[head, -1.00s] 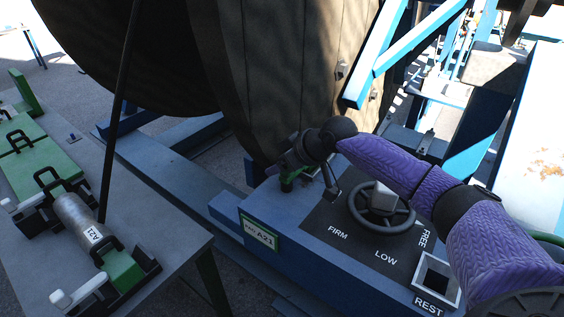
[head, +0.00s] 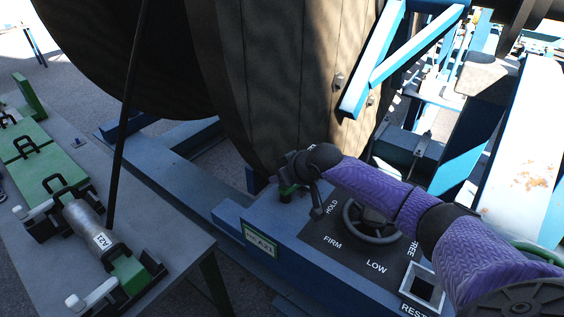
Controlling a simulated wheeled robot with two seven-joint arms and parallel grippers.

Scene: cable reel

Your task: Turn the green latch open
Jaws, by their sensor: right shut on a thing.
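The green latch (head: 287,191) sits on the blue console, at the far left of its top, beside the dark dial panel. My left gripper is not in view.
A black handwheel (head: 371,236) lies under my right arm on the panel marked HOLD, FIRM, LOW and FREE. A square REST socket (head: 425,287) is at its right. A large cable reel (head: 270,90) stands behind. A grey bench (head: 185,240) with green clamps is at left.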

